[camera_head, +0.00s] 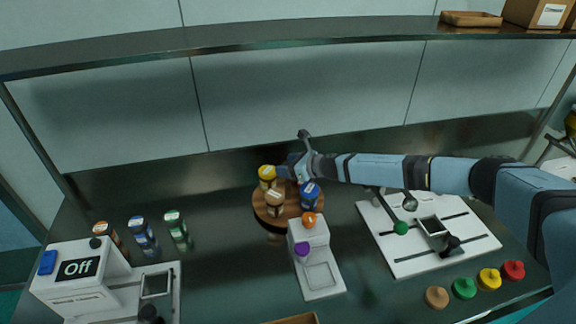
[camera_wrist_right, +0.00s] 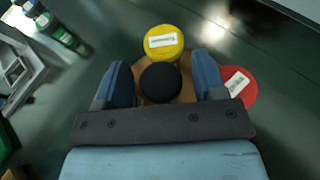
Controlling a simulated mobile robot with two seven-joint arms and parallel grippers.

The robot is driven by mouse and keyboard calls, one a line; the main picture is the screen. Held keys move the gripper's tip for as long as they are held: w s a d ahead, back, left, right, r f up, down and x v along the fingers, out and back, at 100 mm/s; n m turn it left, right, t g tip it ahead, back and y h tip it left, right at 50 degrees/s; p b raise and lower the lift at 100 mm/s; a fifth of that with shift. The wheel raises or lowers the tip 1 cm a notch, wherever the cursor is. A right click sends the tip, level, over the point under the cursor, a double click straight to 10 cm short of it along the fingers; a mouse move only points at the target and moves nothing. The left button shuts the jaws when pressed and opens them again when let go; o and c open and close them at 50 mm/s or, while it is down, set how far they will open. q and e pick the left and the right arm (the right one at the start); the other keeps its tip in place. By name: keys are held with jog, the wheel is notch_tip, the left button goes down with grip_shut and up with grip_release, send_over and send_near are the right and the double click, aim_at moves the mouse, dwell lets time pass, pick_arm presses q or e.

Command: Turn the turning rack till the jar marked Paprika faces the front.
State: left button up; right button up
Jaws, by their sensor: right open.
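The turning rack (camera_head: 262,220) is a round wooden disc on the dark counter. It carries a yellow-lidded jar (camera_head: 267,173) at the back left, a brown-lidded jar (camera_head: 275,200) at the front and a blue-lidded jar (camera_head: 309,195) at the right. A red-lidded jar (camera_wrist_right: 240,88) shows in the right wrist view and is mostly hidden by my arm in the head view. The jar labels are too small to read. My right gripper (camera_head: 288,170) is over the rack. Its open fingers stand either side of a round black knob (camera_wrist_right: 160,83). My left gripper is out of view.
A white block with an orange and a purple knob (camera_head: 310,240) stands close in front of the rack. A white machine marked Off (camera_head: 75,280) and several jars (camera_head: 142,235) are at the left. A white board (camera_head: 425,260) lies at the right. A shelf (camera_head: 250,40) spans the back.

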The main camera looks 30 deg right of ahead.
jog(key=shift+c, duration=0.5)
grip_shut()
